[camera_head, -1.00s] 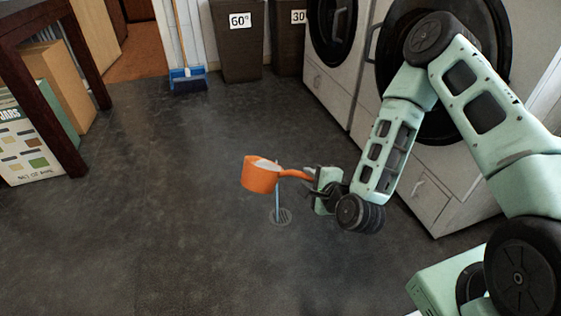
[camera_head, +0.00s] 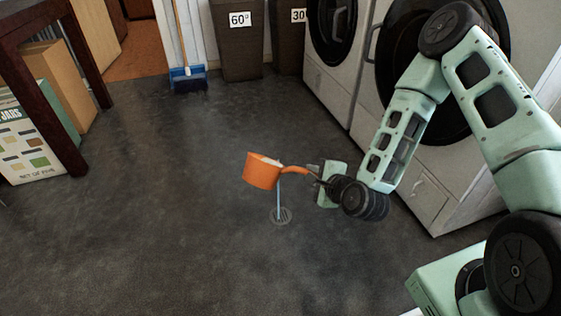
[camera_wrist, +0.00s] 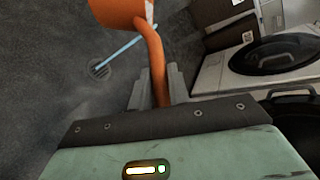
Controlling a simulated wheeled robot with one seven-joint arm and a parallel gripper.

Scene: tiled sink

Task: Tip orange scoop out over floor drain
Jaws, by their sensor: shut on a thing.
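The orange scoop (camera_head: 261,172) is held up off the floor, tilted with its rim lower on the right; it also shows at the top of the wrist view (camera_wrist: 116,12). Something pale shows inside it. A thin light-blue stream (camera_head: 279,192) runs from its low side down to the round floor drain (camera_head: 281,215); the stream (camera_wrist: 119,51) also meets the drain (camera_wrist: 99,69) in the wrist view. My gripper (camera_wrist: 156,90) is shut on the scoop's orange handle, right of the bowl and above the floor. The amount left inside cannot be told.
White washing machines (camera_head: 428,165) stand at the right, close behind my arm. Brown bins (camera_head: 236,45) and a blue broom (camera_head: 188,78) stand at the back. A dark table (camera_head: 60,110) with boxes is at the left. The dark floor around the drain is clear.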

